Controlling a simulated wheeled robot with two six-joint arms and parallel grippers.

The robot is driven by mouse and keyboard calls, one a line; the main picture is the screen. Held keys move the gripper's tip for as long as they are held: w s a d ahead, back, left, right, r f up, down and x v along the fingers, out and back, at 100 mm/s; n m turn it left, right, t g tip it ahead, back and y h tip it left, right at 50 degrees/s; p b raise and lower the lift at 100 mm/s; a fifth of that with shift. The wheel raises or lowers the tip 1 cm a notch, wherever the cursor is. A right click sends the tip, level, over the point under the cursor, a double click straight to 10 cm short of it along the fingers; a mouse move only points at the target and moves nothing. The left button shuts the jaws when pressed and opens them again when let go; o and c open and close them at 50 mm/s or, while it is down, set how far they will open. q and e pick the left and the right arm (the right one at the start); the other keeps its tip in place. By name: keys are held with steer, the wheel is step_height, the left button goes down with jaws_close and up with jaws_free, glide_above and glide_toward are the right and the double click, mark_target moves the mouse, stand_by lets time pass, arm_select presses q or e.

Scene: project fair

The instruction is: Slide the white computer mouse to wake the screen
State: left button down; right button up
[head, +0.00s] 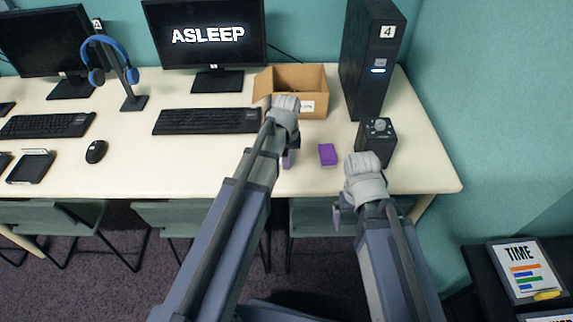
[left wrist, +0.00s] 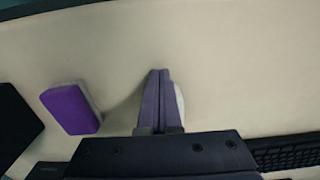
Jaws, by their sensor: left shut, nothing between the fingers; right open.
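The screen (head: 205,36) in the head view is black and reads "ASLEEP". In the left wrist view a white rounded edge, which looks like the white mouse (left wrist: 180,103), shows right beside my shut left fingers (left wrist: 158,100); most of it is hidden behind them, and I cannot tell whether they touch. In the head view my left gripper (head: 288,159) is low over the table's front part, and its arm hides the mouse. My right gripper (head: 337,217) is open and empty in front of the table's front edge.
A purple-and-grey block (head: 327,155) lies right of my left gripper. A black keyboard (head: 207,121), cardboard box (head: 309,104), black tower (head: 369,60) and small dark box (head: 377,142) stand around. A black mouse (head: 96,151) lies at left. Bare table (head: 185,172) lies between.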

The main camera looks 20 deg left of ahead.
arm_select(q)
steer(key=w, duration=0.2)
steer(key=w+a, duration=0.1)
steer(key=w, duration=0.1)
steer(key=shift+a, duration=0.1)
steer(key=shift+s, duration=0.1)
steer(key=shift+s, duration=0.15)
steer(key=shift+s, duration=0.25)
steer(key=s, duration=0.1)
steer(key=s+d, duration=0.1)
steer(key=s, duration=0.1)
steer(key=shift+s, duration=0.2)
step_height(320, 180, up, 10)
steer(key=p, duration=1)
steer(key=s+d+r+m+y+p, duration=0.1)
steer(key=s+d+r+m+p, duration=0.1)
steer(key=s+d+m, duration=0.5)
steer(key=s+d, duration=0.4)
steer(key=s, duration=0.4)
steer(key=shift+s+d+r, duration=0.2)
steer(key=shift+d+r, duration=0.1)
steer(key=shift+d, duration=0.1)
arm_select(e)
step_height(320, 180, up, 12)
steer(key=shift+s+d+r, duration=0.15)
steer(key=shift+d+r, duration=0.1)
steer(key=shift+d, duration=0.2)
